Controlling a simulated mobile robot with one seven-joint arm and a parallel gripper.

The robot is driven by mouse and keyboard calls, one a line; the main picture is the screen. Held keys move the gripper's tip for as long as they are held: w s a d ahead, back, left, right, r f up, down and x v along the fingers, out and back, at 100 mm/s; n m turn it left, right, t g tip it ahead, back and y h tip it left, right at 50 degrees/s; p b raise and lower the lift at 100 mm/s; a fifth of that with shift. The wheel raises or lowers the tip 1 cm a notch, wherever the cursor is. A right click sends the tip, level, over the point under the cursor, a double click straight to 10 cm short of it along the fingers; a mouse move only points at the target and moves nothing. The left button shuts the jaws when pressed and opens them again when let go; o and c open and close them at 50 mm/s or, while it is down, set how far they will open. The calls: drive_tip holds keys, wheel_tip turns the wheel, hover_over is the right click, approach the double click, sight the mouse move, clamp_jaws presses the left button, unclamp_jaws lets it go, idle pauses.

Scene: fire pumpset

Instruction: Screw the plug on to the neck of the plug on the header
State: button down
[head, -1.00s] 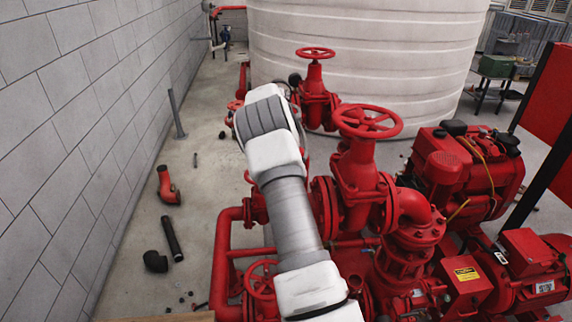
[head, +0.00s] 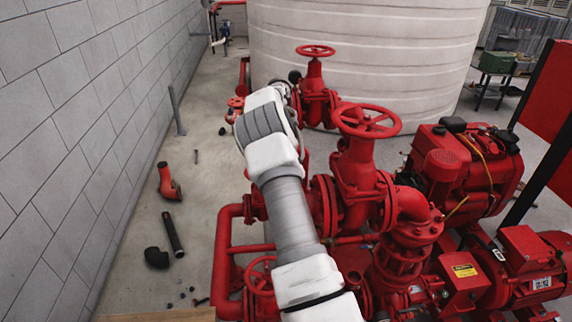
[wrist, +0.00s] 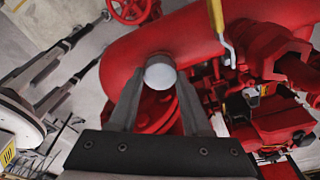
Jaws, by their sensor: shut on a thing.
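In the wrist view, a small round plug (wrist: 160,73) with a pale grey end face sits between the tips of my gripper (wrist: 160,82). The two dark fingers are shut on it from either side. Right behind the plug is the large red header pipe (wrist: 195,43). The neck on the header is hidden behind the plug, so I cannot tell whether they touch or how far the threads engage. In the head view, my white and grey arm hides the gripper and the plug.
A yellow-handled lever (wrist: 218,20) and red fittings crowd the right of the wrist view. In the head view, a red valve with a handwheel (head: 366,121) stands close right of my arm. A white tank (head: 370,60) is behind. Loose pipe pieces (head: 172,234) lie on the left floor.

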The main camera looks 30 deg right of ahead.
drive_tip(key=m, duration=0.3)
drive_tip(key=shift+m+y, duration=0.3)
drive_tip(key=m, duration=0.3)
drive_tip(key=shift+m+y, duration=0.3)
drive_tip(key=shift+m, duration=0.5)
drive_tip(key=m, duration=0.4)
drive_tip(key=shift+m+y, duration=0.3)
drive_tip(key=shift+c, duration=2.4)
unclamp_jaws()
